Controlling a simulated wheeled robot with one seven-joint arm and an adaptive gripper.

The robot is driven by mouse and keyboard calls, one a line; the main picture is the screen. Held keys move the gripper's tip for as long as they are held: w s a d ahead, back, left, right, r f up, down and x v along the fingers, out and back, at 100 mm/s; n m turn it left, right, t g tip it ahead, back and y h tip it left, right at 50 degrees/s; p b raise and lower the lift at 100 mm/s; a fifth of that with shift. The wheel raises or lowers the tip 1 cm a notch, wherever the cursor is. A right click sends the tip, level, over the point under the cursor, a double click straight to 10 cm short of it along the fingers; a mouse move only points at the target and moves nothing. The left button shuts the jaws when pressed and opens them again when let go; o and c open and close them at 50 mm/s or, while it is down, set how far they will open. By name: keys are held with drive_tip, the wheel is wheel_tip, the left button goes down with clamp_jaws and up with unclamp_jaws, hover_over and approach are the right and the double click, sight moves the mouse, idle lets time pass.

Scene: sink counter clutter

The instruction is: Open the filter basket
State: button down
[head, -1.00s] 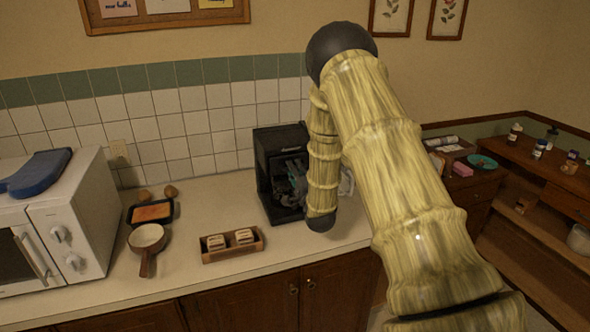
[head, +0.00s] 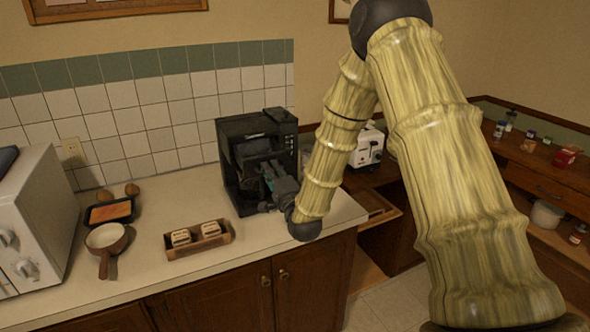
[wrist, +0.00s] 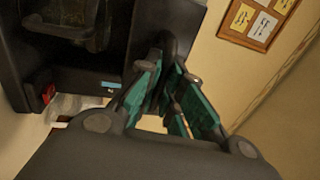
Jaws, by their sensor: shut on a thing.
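The black coffee machine (head: 232,140) stands at the right end of the counter. Its filter basket is hard to pick out in the dark front cavity, and my wrist hides part of it. My gripper (head: 268,182) reaches into the machine's front from the right. In the wrist view my gripper (wrist: 172,62) has its teal-padded fingers closed together at the tips on a dark, rounded part that looks like the filter basket's handle (wrist: 176,42). The machine's black body (wrist: 75,60) fills the upper left there. I cannot tell how far the basket is swung out.
A wooden tray (head: 172,254) with several pale blocks sits left of the machine. A pan (head: 106,240), a black dish (head: 125,214) and a white microwave (head: 35,225) are further left. A white appliance (head: 368,148) stands beyond my forearm. The counter's front edge (head: 200,288) is near.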

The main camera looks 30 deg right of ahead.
drive_tip(key=shift+s, duration=0.35)
drive_tip(key=c, duration=1.8)
unclamp_jaws()
drive_tip(key=s, duration=0.4)
drive_tip(key=s+f, duration=0.1)
drive_tip(key=s, duration=0.2)
drive_tip(key=s+f, duration=0.1)
drive_tip(key=s, duration=0.3)
drive_tip(key=shift+s+f, duration=0.2)
drive_tip(key=shift+s, duration=0.15)
